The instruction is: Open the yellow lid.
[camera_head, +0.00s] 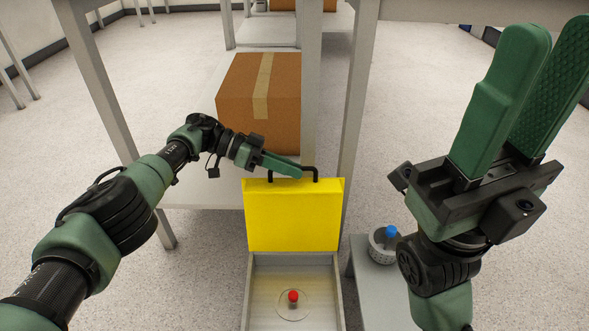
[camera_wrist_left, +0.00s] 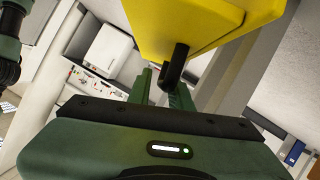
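The yellow lid (camera_head: 293,215) stands raised, roughly upright, at the back edge of a grey open box (camera_head: 338,290). Its black handle (camera_head: 316,172) is on the top edge. My left gripper (camera_head: 287,168) reaches in from the left at the handle. In the left wrist view the yellow lid (camera_wrist_left: 190,25) is overhead, and the handle (camera_wrist_left: 174,68) comes down between the left fingertips (camera_wrist_left: 160,88). I cannot tell whether the fingers clamp it. My right gripper (camera_head: 525,85) is raised at the right, fingers apart and empty.
A red-topped item (camera_head: 293,296) sits inside the box. A small basket (camera_head: 376,252) with a blue-topped item (camera_head: 391,232) stands on a grey surface to the right. A cardboard box (camera_head: 235,100) is on a shelf behind, between grey posts.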

